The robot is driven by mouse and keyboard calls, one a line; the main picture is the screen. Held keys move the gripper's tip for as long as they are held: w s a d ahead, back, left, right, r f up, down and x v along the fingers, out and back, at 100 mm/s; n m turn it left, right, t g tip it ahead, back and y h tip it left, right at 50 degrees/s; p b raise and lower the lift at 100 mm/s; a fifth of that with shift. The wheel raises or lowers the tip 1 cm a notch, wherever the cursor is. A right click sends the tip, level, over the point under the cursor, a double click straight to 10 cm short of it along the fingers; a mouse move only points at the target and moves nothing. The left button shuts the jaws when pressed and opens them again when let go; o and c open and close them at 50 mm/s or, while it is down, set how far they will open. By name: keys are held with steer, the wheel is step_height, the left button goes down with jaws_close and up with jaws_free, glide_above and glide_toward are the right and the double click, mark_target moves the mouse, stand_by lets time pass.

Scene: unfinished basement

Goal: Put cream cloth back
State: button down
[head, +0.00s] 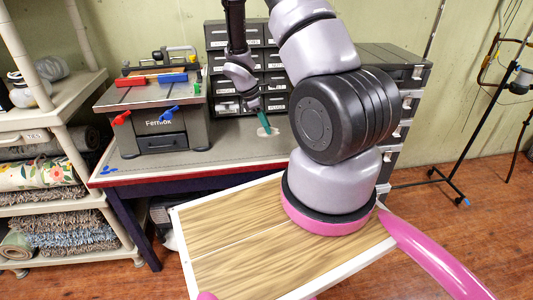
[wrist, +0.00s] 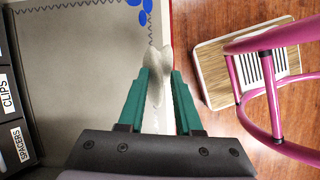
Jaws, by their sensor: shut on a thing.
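My gripper (wrist: 163,75) has green fingers and is shut on the cream cloth (wrist: 157,62). In the wrist view the cloth is a small pale crumpled piece between the fingertips, partly hidden by them. In the head view my gripper (head: 264,122) points down over the workbench top (head: 225,143), in front of the drawer cabinet. A pale bit of the cloth (head: 268,131) shows at its tips. I cannot tell whether the cloth touches the bench.
The dark drawer cabinet (head: 221,62) stands behind. A shelf rack (head: 45,205) with rolled rugs is at the left. A wheeled stand (head: 448,182) is at the right. Floor (head: 490,235) shows at right.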

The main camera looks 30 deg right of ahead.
step_height(320, 180, down, 9)
steer(key=shift+r, duration=0.15)
stand_by(0.4)
steer(key=c, duration=0.6)
jaws_free()
